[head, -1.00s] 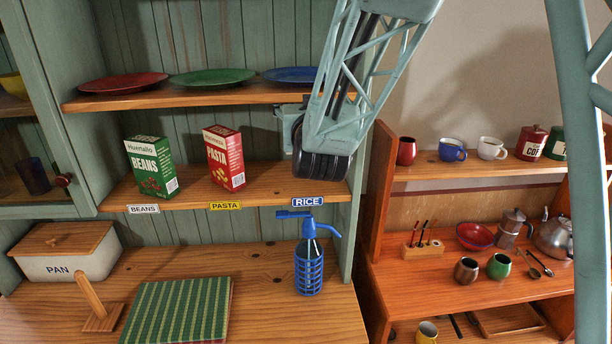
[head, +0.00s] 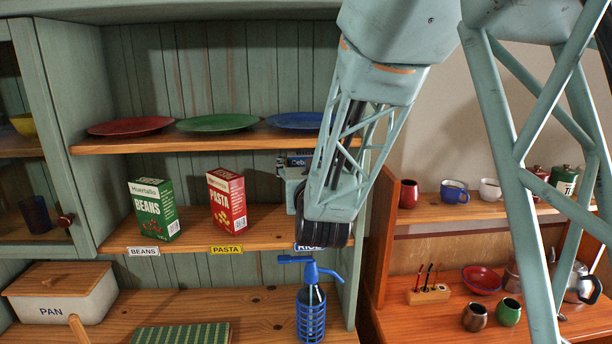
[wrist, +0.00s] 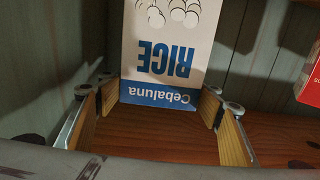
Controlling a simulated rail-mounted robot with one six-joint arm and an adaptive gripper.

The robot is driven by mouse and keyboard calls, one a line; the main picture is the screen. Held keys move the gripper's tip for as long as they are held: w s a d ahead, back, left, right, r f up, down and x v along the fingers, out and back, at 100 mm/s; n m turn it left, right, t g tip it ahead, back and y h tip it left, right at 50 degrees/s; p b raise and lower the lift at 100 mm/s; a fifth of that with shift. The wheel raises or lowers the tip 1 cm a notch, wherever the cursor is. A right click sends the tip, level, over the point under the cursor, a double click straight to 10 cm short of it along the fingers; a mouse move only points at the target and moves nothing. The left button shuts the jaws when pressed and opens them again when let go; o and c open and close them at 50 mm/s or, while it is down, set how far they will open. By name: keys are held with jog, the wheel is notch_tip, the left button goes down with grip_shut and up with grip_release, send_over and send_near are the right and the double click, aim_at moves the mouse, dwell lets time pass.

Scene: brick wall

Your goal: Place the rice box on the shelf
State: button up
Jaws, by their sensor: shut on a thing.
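The rice box (wrist: 160,50) is white with a blue band; it appears upside down in the wrist view. My gripper (wrist: 161,100) is shut on it, one wood-coloured pad at each side.
The pasta box (head: 227,200) and beans box (head: 154,210) stand to the left on the same shelf. The upper shelf (head: 190,139) holds plates. A blue siphon bottle (head: 311,310) stands below. The cabinet's right side wall is close to my gripper.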

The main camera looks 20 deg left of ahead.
dwell(0.4)
jog(key=shift+f, duration=2.1)
jog(key=o, duration=1.6)
jog(key=shift+b+v, duration=0.8)
jog(key=shift+v, duration=5.25)
